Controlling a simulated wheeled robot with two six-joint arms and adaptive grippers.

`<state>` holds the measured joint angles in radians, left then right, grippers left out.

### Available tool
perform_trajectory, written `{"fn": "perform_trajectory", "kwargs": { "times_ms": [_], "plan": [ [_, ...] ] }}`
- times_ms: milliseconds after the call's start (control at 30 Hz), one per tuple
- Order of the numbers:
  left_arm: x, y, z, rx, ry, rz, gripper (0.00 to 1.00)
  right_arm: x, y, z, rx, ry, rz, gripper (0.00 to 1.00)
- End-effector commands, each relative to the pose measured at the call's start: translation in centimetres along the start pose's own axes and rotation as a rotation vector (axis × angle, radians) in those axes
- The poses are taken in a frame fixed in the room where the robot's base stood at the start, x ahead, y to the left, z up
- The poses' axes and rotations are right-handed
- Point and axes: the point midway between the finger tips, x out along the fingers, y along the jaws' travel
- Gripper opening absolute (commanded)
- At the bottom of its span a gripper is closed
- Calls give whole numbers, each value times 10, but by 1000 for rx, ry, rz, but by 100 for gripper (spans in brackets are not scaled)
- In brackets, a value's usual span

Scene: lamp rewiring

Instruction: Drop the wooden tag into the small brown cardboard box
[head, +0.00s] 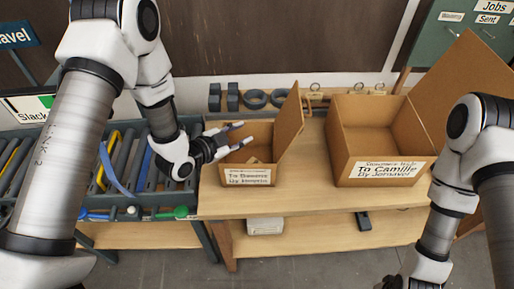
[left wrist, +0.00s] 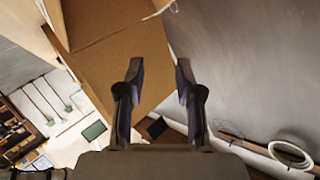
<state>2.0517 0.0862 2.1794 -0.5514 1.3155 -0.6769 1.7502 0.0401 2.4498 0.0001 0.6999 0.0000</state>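The small brown cardboard box (head: 240,178) stands open on the wooden table, with a white label on its front and a tall flap up on its right. My left gripper (head: 243,133) is above the box opening, its fingers spread and pointing right toward the flap. In the left wrist view the fingers (left wrist: 160,85) are apart with nothing between them, and brown cardboard (left wrist: 115,60) fills the area beyond. A tan piece (head: 254,159) shows inside the box; I cannot tell whether it is the wooden tag. My right gripper (head: 392,283) is mostly cut off at the bottom edge.
A larger open cardboard box (head: 378,150), labelled "To Camille", stands to the right on the table (head: 305,193). A roller conveyor (head: 130,175) with coloured items lies left. Dark rings and blocks (head: 254,98) line the back. Bare tabletop separates the boxes.

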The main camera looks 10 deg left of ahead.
Motion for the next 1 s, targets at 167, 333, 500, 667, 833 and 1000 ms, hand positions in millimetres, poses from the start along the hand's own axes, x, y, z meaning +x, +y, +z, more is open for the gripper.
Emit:
{"fn": "perform_trajectory", "kwargs": {
  "times_ms": [167, 333, 500, 667, 833, 1000],
  "plan": [
    [-36, -2, 0, -9, -2, -4, 35, 0, 0, 0, 0, 0, 0, 40],
    [-81, -2, 0, -11, -1, -5, 35, 0, 0, 0, 0, 0, 0, 40],
    [-107, -1, 1, -6, -1, -2, 35, 0, 0, 0, 0, 0, 0, 40],
    [-114, 0, 0, -2, 1, -1, 35, 0, 0, 0, 0, 0, 0, 40],
    [-114, 0, 0, -1, 0, 0, 35, 0, 0, 0, 0, 0, 0, 40],
    [-114, 0, 0, -1, 0, 0, 35, 0, 0, 0, 0, 0, 0, 40]
  ]
}}
